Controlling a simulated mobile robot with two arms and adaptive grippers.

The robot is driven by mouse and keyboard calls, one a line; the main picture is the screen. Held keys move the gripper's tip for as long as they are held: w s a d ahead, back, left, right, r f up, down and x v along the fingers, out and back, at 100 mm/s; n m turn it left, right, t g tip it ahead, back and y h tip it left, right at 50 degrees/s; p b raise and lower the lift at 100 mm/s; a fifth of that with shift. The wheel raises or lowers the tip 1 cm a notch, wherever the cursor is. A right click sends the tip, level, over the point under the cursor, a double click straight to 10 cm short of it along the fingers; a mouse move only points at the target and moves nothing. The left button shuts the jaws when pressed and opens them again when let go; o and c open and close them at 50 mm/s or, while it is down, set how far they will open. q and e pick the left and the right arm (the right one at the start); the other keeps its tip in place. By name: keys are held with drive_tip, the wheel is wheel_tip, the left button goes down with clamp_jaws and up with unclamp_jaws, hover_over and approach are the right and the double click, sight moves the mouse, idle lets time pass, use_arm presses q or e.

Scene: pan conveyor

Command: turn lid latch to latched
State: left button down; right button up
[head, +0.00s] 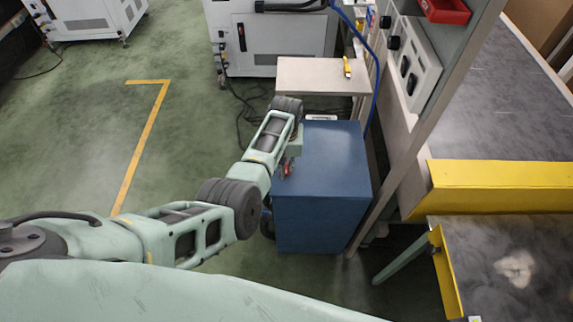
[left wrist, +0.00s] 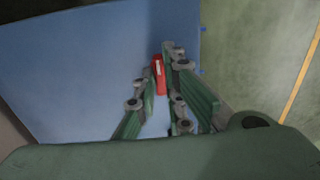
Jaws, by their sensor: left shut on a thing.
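The lid latch (left wrist: 158,76) is a small red piece with a white mark, near the edge of the blue box's lid (left wrist: 80,80) in the left wrist view. In the head view the latch (head: 287,169) shows as a bit of red at the left edge of the blue box (head: 335,160). My left gripper (left wrist: 163,72) is shut on the latch, with one finger on each side of it. In the head view my left gripper (head: 290,165) is mostly hidden by its own arm. Whether the latch is turned to latched I cannot tell. My right gripper is not in view.
A beige shelf (head: 315,75) with a small yellow tool (head: 347,67) stands behind the blue box. A post and panel (head: 415,65) rise close on its right. A yellow-edged conveyor (head: 500,185) lies further right. The green floor (head: 190,100) is open on the left.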

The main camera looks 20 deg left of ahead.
use_arm(q)
drive_tip(key=n+p, duration=0.1)
drive_tip(key=n, duration=0.2)
drive_tip(key=shift+r+n, duration=0.1)
drive_tip(key=shift+n, duration=0.3)
drive_tip(key=n+p, duration=0.1)
drive_tip(key=n, duration=0.3)
drive_tip(key=shift+n, duration=0.3)
drive_tip(key=n, duration=0.4)
drive_tip(key=shift+n, duration=0.3)
drive_tip(key=n, duration=0.4)
drive_tip(key=shift+n, duration=0.4)
drive_tip(key=c, duration=1.8)
unclamp_jaws()
drive_tip(key=shift+c, duration=0.2)
